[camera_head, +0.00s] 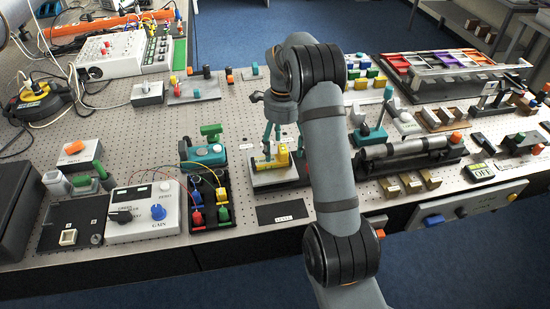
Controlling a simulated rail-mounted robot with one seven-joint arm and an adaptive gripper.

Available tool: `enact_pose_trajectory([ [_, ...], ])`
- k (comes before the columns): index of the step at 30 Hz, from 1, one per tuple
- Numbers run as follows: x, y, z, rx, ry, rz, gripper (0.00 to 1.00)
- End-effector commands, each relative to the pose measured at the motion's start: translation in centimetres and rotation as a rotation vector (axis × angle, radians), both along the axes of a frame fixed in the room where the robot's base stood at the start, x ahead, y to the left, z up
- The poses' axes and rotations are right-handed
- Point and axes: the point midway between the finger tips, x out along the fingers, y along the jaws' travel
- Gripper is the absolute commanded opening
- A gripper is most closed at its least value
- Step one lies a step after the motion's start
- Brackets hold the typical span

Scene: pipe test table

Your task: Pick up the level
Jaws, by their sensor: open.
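The level appears to be the small yellow piece (272,161) on a pale block with a dark base (275,181), near the middle of the front part of the table. A dark plate with small lettering that seems to read "LEVEL" (282,214) lies in front of it. My gripper (283,148) points down above the yellow piece, its teal fingers apart, one toward each side. The fingertips are close to the piece; I cannot tell whether they touch it. My arm comes in from the front right and hides part of the table just right of the block.
A teal device with a green knob (206,153) and a black tray of coloured connectors (209,202) stand close left. A grey box with a blue knob (147,212) is further left. A pipe on a stand (405,150) lies to the right. Bare perforated tabletop (233,110) shows behind.

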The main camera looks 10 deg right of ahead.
Motion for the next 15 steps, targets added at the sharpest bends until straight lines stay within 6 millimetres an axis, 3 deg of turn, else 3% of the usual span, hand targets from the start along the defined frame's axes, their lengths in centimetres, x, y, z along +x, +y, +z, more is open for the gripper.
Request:
enact_pose_trajectory([
  [7, -0.1, 0.2, -3.3, 0.0, 0.005, 0.002, 0.72],
  [15, 0.0, 0.2, -4.1, 0.0, 0.001, 0.003, 0.72],
])
